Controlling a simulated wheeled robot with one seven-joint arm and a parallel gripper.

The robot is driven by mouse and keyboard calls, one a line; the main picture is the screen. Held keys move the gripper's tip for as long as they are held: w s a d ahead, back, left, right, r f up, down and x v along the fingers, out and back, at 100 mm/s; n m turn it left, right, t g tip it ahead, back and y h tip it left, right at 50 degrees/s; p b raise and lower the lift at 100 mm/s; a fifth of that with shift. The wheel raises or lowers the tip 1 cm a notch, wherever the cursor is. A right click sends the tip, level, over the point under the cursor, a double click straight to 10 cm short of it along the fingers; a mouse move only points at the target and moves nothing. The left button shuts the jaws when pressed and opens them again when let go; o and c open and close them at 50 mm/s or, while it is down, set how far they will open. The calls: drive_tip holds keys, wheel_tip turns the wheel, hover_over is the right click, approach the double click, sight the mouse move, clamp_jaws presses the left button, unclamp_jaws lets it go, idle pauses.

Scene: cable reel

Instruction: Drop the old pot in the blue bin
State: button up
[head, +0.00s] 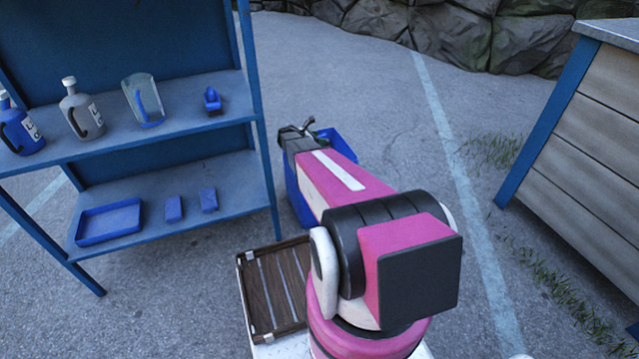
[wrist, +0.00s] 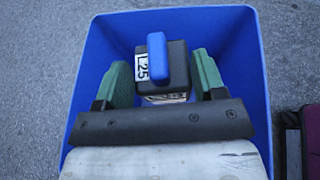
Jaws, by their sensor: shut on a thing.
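The blue bin (wrist: 88,75) fills most of the wrist view, seen from above. In the head view the bin (head: 299,200) stands on the ground past my arm, which hides much of it. My gripper (wrist: 160,75) has green fingers and is over the bin's opening. It is shut on a dark, boxy pot (wrist: 176,75) with a blue handle-like bar and a white label reading "L 25". In the head view my gripper (head: 299,132) is above the bin; the pot is hard to make out there. The pot's underside is hidden.
A blue shelf (head: 185,112) on the left carries bottles, a clear jug (head: 143,100), a small blue thing (head: 212,99), a blue tray (head: 108,221) and two blue blocks. A slatted wooden crate (head: 277,290) is near my base. A wooden counter (head: 590,125) stands right. Open pavement lies between.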

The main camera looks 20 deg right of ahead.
drive_tip(key=shift+f, duration=0.55)
drive_tip(key=o, duration=1.1)
